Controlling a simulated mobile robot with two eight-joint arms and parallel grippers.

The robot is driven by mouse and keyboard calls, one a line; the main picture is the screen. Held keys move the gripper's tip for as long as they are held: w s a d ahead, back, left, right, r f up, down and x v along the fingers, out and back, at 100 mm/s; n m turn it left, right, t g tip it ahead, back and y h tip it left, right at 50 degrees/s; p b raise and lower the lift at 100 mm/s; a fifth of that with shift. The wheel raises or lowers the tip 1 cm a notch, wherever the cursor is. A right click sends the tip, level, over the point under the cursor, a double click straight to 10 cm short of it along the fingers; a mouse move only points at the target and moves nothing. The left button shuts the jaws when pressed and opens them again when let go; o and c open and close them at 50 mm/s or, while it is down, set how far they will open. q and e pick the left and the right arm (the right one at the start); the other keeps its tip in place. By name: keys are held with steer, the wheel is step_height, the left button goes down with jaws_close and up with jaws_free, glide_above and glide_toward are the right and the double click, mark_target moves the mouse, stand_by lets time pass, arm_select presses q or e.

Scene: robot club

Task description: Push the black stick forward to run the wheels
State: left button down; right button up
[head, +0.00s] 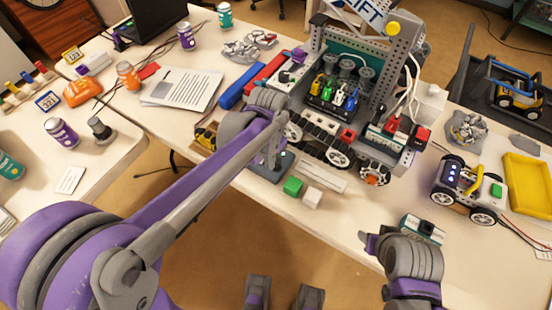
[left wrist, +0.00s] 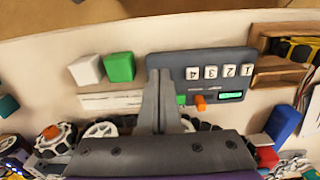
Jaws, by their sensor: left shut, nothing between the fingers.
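The grey control panel (left wrist: 213,58) in the left wrist view carries a row of numbered white buttons, an orange slider (left wrist: 200,104) and a small green display. In the head view the panel (head: 283,165) lies largely behind my left gripper. My left gripper (left wrist: 159,78) is shut and empty, its fingertips over the button-free end of the panel. It also shows in the head view (head: 270,164). I cannot make out a black stick; the fingers may hide it. The wheeled robot (head: 320,137) stands just behind the panel. My right gripper (head: 371,242) is near the table's front edge, its opening unclear.
A green cube (head: 293,186) and a white cube (head: 312,199) lie right of the panel. A small wheeled car (head: 468,190) and a yellow tray (head: 528,184) stand at the right. A blue block (head: 243,86) lies at the back left. A dark knobbed object (head: 100,130) stands on the left table.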

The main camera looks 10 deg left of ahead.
arm_select(q)
steer(key=shift+f, duration=0.15)
arm_select(e)
steer(key=shift+f, duration=0.1)
arm_select(q)
steer(key=shift+f+b, duration=1.4)
steer(key=shift+f, duration=0.5)
arm_select(e)
steer(key=shift+s+f, duration=0.2)
steer(key=shift+f, duration=1.2)
arm_select(q)
steer(key=shift+w+d, duration=0.2)
steer(key=shift+w, duration=0.35)
steer(key=shift+w+d, duration=0.2)
steer(key=shift+w, duration=0.3)
steer(key=shift+s+a, duration=0.3)
steer(key=shift+s, duration=0.55)
steer(key=shift+s+a, duration=0.3)
steer(key=shift+s, duration=0.5)
step_height(320, 180, up, 7)
steer(key=p, duration=0.5)
arm_select(e)
steer(key=r, duration=0.3)
steer(key=w+r, duration=0.1)
steer(key=r, duration=0.1)
steer(key=shift+r, duration=0.35)
